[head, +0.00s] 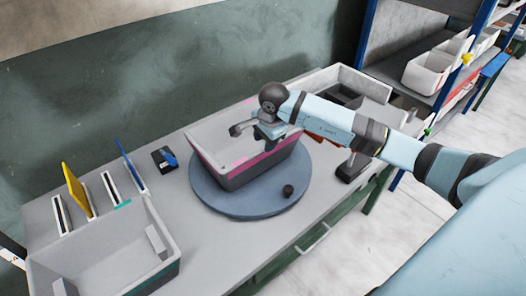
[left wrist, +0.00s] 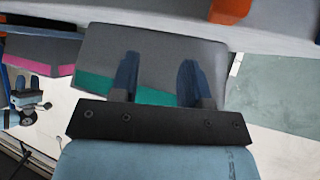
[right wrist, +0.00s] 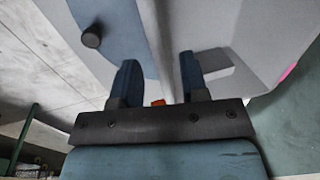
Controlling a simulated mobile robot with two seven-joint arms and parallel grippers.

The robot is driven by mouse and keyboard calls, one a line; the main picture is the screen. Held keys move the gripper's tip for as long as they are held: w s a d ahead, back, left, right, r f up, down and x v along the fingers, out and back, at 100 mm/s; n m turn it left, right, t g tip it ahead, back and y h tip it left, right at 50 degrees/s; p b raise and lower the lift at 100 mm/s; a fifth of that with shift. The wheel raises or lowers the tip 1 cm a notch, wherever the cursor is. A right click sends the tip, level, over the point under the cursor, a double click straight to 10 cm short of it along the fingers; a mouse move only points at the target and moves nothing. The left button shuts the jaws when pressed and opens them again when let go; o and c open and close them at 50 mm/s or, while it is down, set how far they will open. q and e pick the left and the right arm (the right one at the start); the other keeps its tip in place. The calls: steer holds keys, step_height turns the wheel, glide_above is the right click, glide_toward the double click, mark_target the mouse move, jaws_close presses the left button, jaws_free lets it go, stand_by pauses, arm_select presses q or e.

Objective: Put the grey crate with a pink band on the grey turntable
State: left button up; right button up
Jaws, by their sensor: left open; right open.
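The grey crate with a pink band (head: 243,178) appears to rest on the round grey-blue turntable (head: 213,197); any small gap beneath it is hard to judge. My right gripper (head: 262,128) is open at the crate's upper right part. In the right wrist view, a pale crate wall lies between the open fingers (right wrist: 158,62), with no clear grip on it. My left gripper is outside the head view. In the left wrist view its open fingers (left wrist: 158,65) are in front of a grey crate with a teal band (left wrist: 150,55); the pink-banded crate (left wrist: 38,62) shows at left.
The teal-banded crate (head: 172,272) stands at the table's lower left. Upright yellow (head: 76,190) and blue panels and a small black box (head: 164,159) are near the wall. Another grey bin (head: 362,82) is behind my right arm. A dark knob (head: 288,190) sits on the turntable.

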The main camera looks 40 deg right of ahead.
step_height(320, 180, up, 4)
steer(key=r, duration=0.1)
steer(key=s+a+f+m+y, duration=0.1)
steer(key=s+a+m+y, duration=0.35)
steer(key=a, duration=0.35)
steer(key=s+a+f+m+t+y, duration=0.1)
steer(key=s+a+f+m+y, duration=0.15)
steer(key=a+y, duration=0.45)
steer(key=s+a+m+y, duration=0.4)
steer(key=a+y, duration=0.1)
steer(key=a, duration=0.3)
steer(key=s+d+f+n+t+h, duration=0.2)
steer(key=s+f+n+t+h, duration=0.2)
steer(key=f+n, duration=0.6)
steer(key=s+d+f+n+t+h, duration=0.3)
steer(key=s+f+n+h, duration=0.6)
steer(key=n, duration=1.2)
step_height(320, 180, down, 2)
steer(key=shift+s+d+f+t, duration=0.1)
steer(key=shift+s+d+t, duration=0.25)
steer(key=shift+s, duration=0.45)
